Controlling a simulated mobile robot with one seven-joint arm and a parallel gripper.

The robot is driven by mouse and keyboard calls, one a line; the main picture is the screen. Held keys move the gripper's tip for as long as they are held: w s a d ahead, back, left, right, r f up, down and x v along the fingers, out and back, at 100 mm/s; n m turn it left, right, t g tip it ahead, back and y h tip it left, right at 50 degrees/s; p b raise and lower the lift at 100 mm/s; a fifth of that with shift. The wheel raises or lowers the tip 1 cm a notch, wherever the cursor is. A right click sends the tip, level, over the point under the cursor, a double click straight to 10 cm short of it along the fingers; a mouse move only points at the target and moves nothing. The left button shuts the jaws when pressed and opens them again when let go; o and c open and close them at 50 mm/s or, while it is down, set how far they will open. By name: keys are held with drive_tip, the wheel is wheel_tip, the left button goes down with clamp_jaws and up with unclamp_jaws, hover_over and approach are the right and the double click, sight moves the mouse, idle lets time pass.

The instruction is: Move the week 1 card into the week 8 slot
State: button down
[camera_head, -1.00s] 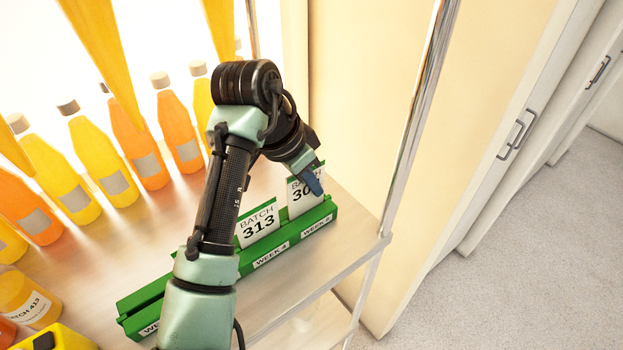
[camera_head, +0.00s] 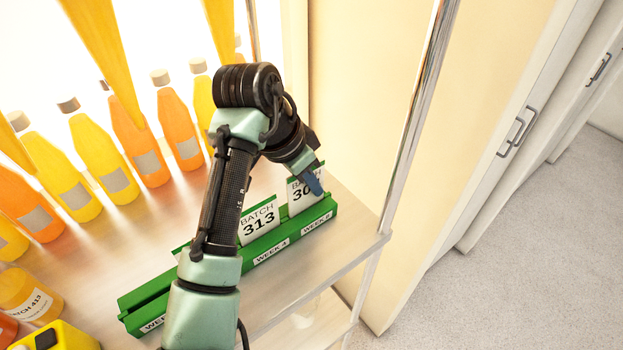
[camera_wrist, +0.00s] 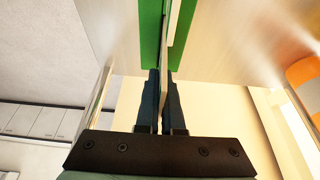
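A green card rack (camera_head: 146,297) lies along the shelf's front edge; it also shows in the wrist view (camera_wrist: 150,32). A white card reading "BATCH 313" (camera_head: 259,222) stands in the slot labelled week 4. A second white card, its number starting "30" (camera_head: 298,198), stands at the rack's right end, above a label too small to read surely. My gripper (camera_head: 314,184) is at this second card and covers part of it. In the wrist view my gripper's fingers (camera_wrist: 163,88) are closed on either side of the card's thin edge. My arm hides the rack's middle-left.
Yellow and orange bottles (camera_head: 118,180) stand behind the rack on the left. A metal post (camera_head: 408,125) rises at the shelf's right corner.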

drive_tip(key=shift+f, duration=0.6)
drive_tip(key=c, duration=1)
unclamp_jaws()
